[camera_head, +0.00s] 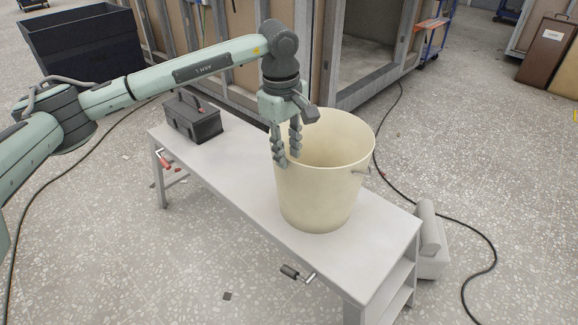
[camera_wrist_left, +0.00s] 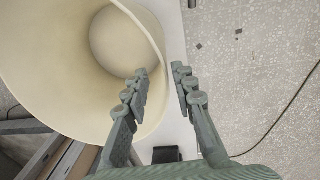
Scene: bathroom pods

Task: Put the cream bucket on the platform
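The cream bucket (camera_head: 322,195) stands upright on the light grey platform (camera_head: 385,232), a bench with a shelf at its right end. My left gripper (camera_head: 288,160) points down at the bucket's left rim. Its fingers are apart, one over the inside of the bucket and one at the outside. In the left wrist view the gripper (camera_wrist_left: 160,73) has the rim of the bucket (camera_wrist_left: 60,75) passing between its fingers, with a gap showing. I cannot tell whether either finger touches the wall. My right gripper is not in view.
A dark toolbox (camera_head: 193,118) sits on the platform's far left end. Clamp handles (camera_head: 298,273) stick out from the platform's sides. A black cable (camera_head: 460,222) lies on the floor to the right. A large black bin (camera_head: 85,45) stands at the back left.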

